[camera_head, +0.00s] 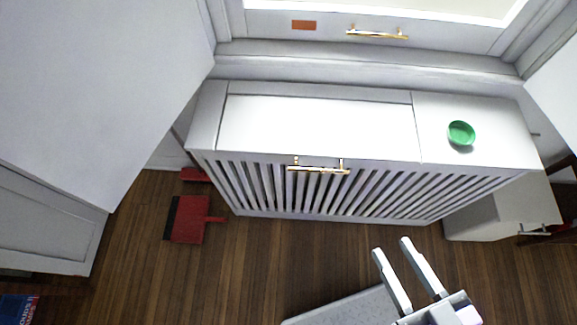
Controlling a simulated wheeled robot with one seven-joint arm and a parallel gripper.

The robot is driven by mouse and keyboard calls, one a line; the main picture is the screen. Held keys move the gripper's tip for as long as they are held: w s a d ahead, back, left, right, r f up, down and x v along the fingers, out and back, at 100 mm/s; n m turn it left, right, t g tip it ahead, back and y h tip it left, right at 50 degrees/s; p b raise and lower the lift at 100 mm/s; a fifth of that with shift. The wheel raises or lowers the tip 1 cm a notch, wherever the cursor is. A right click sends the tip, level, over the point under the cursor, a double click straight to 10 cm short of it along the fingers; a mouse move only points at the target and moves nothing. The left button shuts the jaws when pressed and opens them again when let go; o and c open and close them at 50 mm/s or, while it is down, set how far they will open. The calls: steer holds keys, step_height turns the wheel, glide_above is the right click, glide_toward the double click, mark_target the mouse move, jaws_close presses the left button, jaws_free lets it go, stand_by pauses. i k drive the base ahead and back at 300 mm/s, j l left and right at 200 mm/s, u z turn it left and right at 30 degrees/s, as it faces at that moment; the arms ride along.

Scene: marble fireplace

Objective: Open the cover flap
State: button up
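The white cover flap (315,125) lies shut and flat in the top of a white slatted radiator cover (465,184), under the window. A gold bar handle (319,169) sits at the flap's front edge, above the slats. My gripper (391,245) is at the lower right of the head view, in front of the cover and to the right of the handle. Its two pale fingers are apart with nothing between them. It is not touching the flap or handle.
A green bowl (461,132) stands on the fixed right part of the cover's top. A red dustpan (189,218) lies on the wooden floor at left. A white cabinet (500,208) stands at right.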

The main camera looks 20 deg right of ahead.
mark_target(280, 126)
steer(key=k+j+z, duration=0.15)
steer(key=z, duration=0.2)
steer(key=k+j+z, duration=0.15)
steer(key=z, duration=0.15)
